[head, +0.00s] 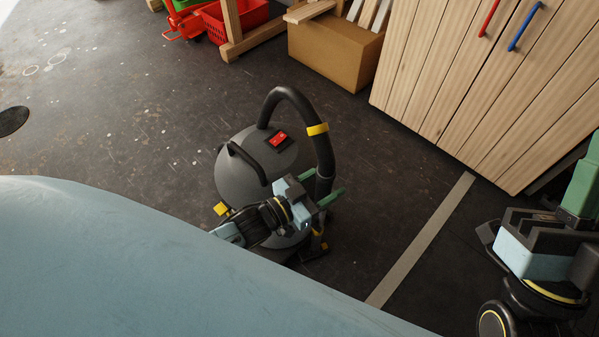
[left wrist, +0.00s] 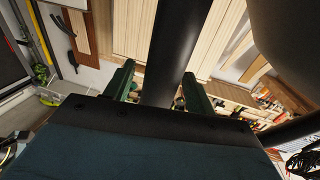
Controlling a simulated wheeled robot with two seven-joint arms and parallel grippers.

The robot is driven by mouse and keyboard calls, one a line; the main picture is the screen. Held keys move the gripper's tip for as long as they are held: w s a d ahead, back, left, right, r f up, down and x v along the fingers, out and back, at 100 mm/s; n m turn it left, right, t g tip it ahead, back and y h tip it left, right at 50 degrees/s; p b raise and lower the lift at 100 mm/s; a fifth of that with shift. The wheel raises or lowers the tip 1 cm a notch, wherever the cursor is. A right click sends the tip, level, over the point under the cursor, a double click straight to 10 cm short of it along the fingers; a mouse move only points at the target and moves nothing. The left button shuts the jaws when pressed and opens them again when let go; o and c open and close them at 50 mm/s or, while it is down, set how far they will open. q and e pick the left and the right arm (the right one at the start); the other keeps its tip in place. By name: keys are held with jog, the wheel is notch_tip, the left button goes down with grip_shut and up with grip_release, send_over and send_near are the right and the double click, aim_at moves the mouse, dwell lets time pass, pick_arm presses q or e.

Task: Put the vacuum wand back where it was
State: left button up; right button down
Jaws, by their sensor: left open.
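The vacuum (head: 237,182) is a grey canister with a red panel on top, standing on the dark floor. Its black hose loops up and over to the wand (head: 324,164), which stands upright at the canister's right side with a yellow band near its top. The lower wand is partly hidden by my left arm. My left gripper (head: 322,186) is open, with its green fingers at the wand. In the left wrist view the wand (left wrist: 176,45) passes between the two fingers, with gaps visible. My right gripper (head: 583,190) is at the right edge, partly cut off.
A wooden cabinet (head: 470,75) with red and blue handles stands at the upper right. A cardboard box (head: 333,53) and a red crate (head: 240,18) are at the back. A pale strip (head: 420,240) crosses the floor. Open floor lies left of the vacuum.

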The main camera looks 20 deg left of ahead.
pick_arm(q)
jog(key=p+v, duration=0.3)
jog(key=v, duration=0.7)
jog(key=w+d+r+n+t, duration=0.1)
jog(key=w+d+r+t, duration=0.1)
jog(key=r, duration=0.7)
jog(key=w+d+r+t, duration=0.2)
jog(key=d+r, duration=0.1)
jog(key=r, duration=0.6)
notch_tip(320, 180, up, 17)
jog(key=s+a+n+t+y, duration=0.2)
jog(key=t, duration=0.1)
jog(key=shift+s+a+y, duration=0.2)
jog(key=shift+a+y, duration=0.05)
jog(key=shift+y, duration=0.15)
pick_arm(e)
jog(key=w+f+g, duration=0.1)
jog(key=w+g, duration=0.1)
jog(key=g, duration=0.1)
jog(key=w+a+f+g+h, duration=0.1)
jog(key=g, duration=0.1)
jog(key=shift+w+f, duration=0.3)
jog(key=shift+w, duration=0.05)
jog(key=shift+a, duration=0.1)
